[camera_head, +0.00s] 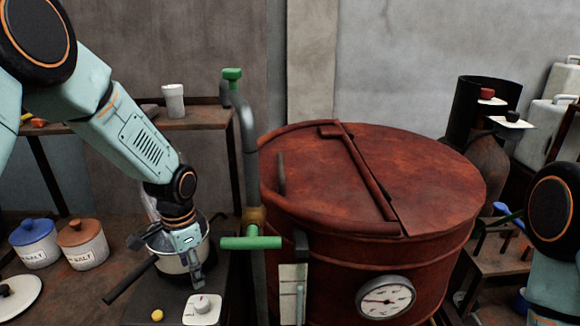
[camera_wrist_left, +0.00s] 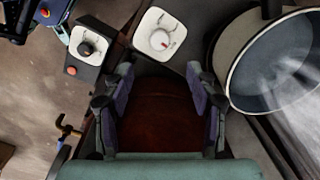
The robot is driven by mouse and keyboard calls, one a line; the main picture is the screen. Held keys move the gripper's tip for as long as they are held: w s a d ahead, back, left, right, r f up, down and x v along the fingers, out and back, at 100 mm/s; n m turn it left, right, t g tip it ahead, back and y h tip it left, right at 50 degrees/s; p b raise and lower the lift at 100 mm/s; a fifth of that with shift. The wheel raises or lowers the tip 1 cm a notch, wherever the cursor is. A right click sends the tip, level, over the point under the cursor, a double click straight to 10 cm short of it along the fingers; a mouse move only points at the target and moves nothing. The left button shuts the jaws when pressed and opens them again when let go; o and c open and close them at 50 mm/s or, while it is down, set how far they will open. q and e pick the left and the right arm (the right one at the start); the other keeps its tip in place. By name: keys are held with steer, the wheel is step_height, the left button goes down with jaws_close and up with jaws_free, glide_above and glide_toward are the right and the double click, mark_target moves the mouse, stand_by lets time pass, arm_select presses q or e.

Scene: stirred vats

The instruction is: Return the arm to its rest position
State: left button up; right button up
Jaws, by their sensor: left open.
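My left arm comes in from the left in the head view, bent downward. Its gripper (camera_head: 196,280) is low, in front of the steaming metal pot (camera_head: 172,262) and just above the white dial plate (camera_head: 202,309). In the left wrist view the two fingers of this gripper (camera_wrist_left: 162,90) stand apart with nothing between them. The pot (camera_wrist_left: 236,75) shows to the right there, and the dial plate (camera_wrist_left: 148,46) lies ahead of the fingers. Part of my right arm shows at the right edge of the head view; its gripper is out of view.
A large rusty-red vat (camera_head: 430,185) with a gauge (camera_head: 386,298) fills the middle. A grey pipe (camera_head: 245,140) with green handles stands close to my left arm. A blue-lidded jar (camera_head: 36,252) and an orange-lidded jar (camera_head: 84,252) stand left. A shelf (camera_head: 205,118) holds a white cup (camera_head: 173,100).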

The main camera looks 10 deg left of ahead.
arm_select(q)
steer(key=s+d+f+n+t+h+b, duration=0.1)
steer(key=s+d+f+n+t, duration=0.15)
steer(key=f, duration=0.25)
steer(key=s+d+f+n+t+b, duration=0.1)
steer(key=s+d+f+n, duration=0.1)
steer(key=d+f+n, duration=0.2)
steer(key=s+f+g+b, duration=0.1)
steer(key=s+f, duration=0.3)
steer(key=s, duration=0.5)
steer(key=s+d+f+n+g+b, duration=0.1)
steer(key=s+f, duration=0.3)
steer(key=s, duration=0.5)
steer(key=s+f+n+g+b, duration=0.1)
steer(key=s+f, duration=0.3)
steer(key=s, duration=0.5)
steer(key=shift+d+f+g+y, duration=0.2)
steer(key=shift+f+g+y, duration=0.1)
steer(key=shift+g+y, duration=0.1)
steer(key=shift+n, duration=0.25)
steer(key=shift+c, duration=0.3)
